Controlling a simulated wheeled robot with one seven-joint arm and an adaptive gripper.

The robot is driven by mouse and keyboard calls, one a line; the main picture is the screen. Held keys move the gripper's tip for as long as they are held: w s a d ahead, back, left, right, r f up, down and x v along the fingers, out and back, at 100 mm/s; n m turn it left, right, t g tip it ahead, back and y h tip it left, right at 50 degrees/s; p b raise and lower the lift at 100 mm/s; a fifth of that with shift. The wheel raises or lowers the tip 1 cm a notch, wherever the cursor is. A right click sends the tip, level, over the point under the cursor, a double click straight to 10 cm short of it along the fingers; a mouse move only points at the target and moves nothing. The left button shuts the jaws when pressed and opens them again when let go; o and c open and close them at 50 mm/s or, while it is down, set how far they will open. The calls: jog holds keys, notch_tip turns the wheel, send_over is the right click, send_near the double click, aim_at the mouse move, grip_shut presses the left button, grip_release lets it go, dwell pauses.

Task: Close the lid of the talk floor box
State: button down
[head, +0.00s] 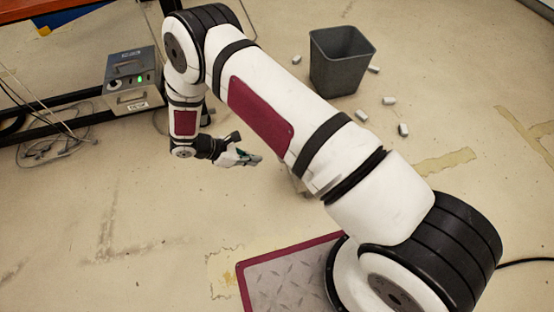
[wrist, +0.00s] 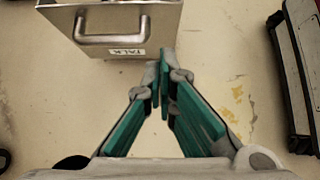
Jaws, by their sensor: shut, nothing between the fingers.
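A grey metal box (wrist: 112,28) with a bar handle and a label reading TALK is at the top left of the wrist view. Its upper part is cut off by the frame edge, so I cannot tell how its lid stands. In the head view my arm covers most of a pale object (head: 291,183) that may be this box. My gripper (head: 247,158) is low over the floor, left of that object. In the wrist view my gripper (wrist: 163,68) is shut and empty, its tips just beside the box's lower right corner; I cannot tell if they touch.
Floor left of my gripper is clear.

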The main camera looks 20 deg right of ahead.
jog(key=d+r+b+x, duration=0.2)
jog(key=b+x, duration=0.2)
jog(key=x, duration=0.8)
jog(key=shift+d, duration=0.2)
jog(key=shift+f, duration=0.1)
jog(key=shift+d, duration=0.1)
